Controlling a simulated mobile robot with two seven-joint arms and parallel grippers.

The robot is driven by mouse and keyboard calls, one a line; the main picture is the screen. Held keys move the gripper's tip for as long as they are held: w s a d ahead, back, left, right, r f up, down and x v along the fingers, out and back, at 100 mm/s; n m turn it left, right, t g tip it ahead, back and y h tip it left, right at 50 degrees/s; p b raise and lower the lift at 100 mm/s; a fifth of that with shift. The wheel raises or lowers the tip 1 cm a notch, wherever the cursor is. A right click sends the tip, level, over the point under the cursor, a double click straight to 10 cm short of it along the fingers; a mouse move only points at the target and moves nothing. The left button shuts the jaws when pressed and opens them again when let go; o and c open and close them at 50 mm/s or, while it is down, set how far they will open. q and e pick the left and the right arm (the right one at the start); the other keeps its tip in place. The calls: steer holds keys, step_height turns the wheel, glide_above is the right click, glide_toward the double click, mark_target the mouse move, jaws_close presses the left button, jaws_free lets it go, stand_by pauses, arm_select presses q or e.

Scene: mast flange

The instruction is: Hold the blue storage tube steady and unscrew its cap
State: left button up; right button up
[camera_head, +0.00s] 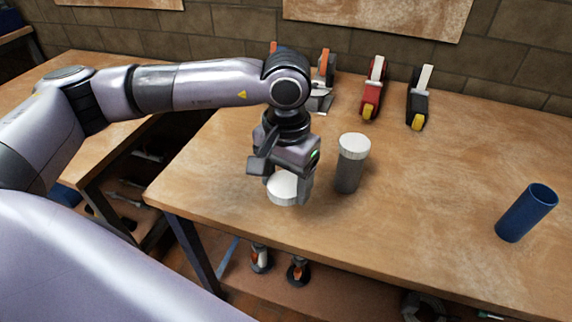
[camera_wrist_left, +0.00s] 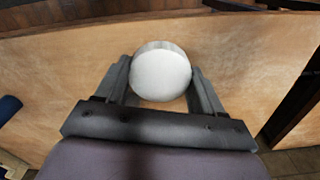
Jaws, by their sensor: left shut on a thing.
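The blue storage tube (camera_head: 526,213) stands on the wooden table at the far right of the head view, its top open and bare. A white round cap (camera_head: 283,189) is between the fingers of my left gripper (camera_head: 287,187), low over the table near its front edge. I cannot tell whether the cap touches the tabletop. In the left wrist view the cap (camera_wrist_left: 161,74) sits between both fingers of the left gripper (camera_wrist_left: 160,78), which is shut on it. At the left edge of that view is part of a blue thing (camera_wrist_left: 8,108). My right gripper is not in view.
A grey tube with a white cap (camera_head: 352,163) stands just right of my left gripper. Red-and-yellow (camera_head: 373,88) and black-and-yellow (camera_head: 418,98) tools stand at the back of the table (camera_head: 440,185). The tabletop between the grey and blue tubes is clear.

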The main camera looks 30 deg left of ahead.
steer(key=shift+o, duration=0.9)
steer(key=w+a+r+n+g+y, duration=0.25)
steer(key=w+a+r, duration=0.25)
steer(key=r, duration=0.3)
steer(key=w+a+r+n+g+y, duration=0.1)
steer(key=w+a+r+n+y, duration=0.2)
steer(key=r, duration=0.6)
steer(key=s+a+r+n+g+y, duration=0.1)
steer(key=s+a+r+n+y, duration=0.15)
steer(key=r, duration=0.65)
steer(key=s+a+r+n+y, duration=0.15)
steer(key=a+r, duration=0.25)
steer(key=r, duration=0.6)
arm_select(q)
steer(key=s+d+r+m, duration=0.1)
steer(key=d+r+m, duration=0.5)
steer(key=d, duration=0.6)
steer(key=shift+s+r+m, duration=0.3)
steer(key=shift+s+r, duration=0.05)
steer(key=shift+r, duration=0.45)
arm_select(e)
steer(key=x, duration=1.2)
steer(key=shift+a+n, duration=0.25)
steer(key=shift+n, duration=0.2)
arm_select(q)
steer(key=shift+d, duration=0.1)
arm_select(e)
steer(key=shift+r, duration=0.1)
